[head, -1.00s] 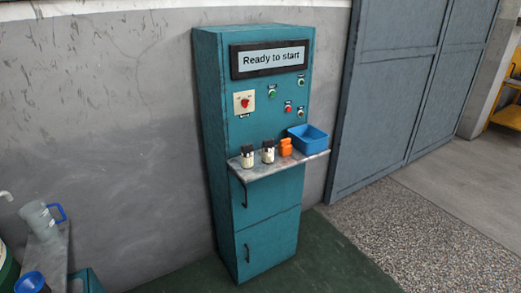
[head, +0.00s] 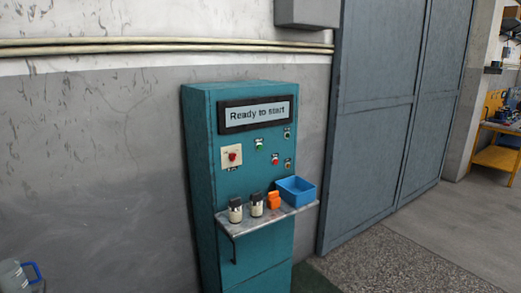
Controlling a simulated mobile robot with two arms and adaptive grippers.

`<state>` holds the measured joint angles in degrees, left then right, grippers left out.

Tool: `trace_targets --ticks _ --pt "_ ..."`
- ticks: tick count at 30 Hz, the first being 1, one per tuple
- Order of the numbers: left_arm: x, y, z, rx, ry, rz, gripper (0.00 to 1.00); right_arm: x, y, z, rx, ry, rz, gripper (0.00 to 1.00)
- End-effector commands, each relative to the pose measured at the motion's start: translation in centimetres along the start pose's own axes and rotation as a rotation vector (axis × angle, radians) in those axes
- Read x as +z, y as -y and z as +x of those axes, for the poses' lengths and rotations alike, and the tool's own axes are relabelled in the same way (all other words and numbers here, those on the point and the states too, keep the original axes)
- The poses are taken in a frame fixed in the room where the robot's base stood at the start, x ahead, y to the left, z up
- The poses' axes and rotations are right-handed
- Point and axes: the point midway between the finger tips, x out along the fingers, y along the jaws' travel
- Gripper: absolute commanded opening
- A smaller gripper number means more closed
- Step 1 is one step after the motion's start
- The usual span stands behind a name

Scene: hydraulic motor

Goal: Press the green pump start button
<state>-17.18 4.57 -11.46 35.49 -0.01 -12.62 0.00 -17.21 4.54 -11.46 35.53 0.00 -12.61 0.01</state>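A teal control cabinet (head: 205,190) stands against the grey wall. Its display (head: 257,114) reads "Ready to start". A green button (head: 259,144) sits below the display, near the middle of the panel. A red button (head: 275,159) is below it to the right. A larger red knob on a cream plate (head: 232,156) is at the left. Two more small controls sit along the panel's right edge, too small to make out well. Neither of my grippers shows in the head view.
The cabinet's shelf (head: 290,211) sticks out below the buttons. It holds two dark-capped jars (head: 235,211), an orange item (head: 273,201) and a blue bin (head: 296,190). A grey door (head: 390,120) is to the right. A yellow workbench (head: 497,158) stands farther right. The floor at lower right is clear.

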Motion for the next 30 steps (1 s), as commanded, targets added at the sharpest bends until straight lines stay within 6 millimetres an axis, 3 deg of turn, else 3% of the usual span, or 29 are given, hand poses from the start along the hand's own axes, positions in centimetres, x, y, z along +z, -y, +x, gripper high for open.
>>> trace_targets --ticks 2,15,30 --pt "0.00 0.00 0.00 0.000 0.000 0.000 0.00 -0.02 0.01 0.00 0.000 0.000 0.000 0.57" --pt "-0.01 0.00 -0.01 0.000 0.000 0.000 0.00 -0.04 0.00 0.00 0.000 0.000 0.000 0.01" --pt "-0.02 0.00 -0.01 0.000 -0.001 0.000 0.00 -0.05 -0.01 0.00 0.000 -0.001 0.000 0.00"
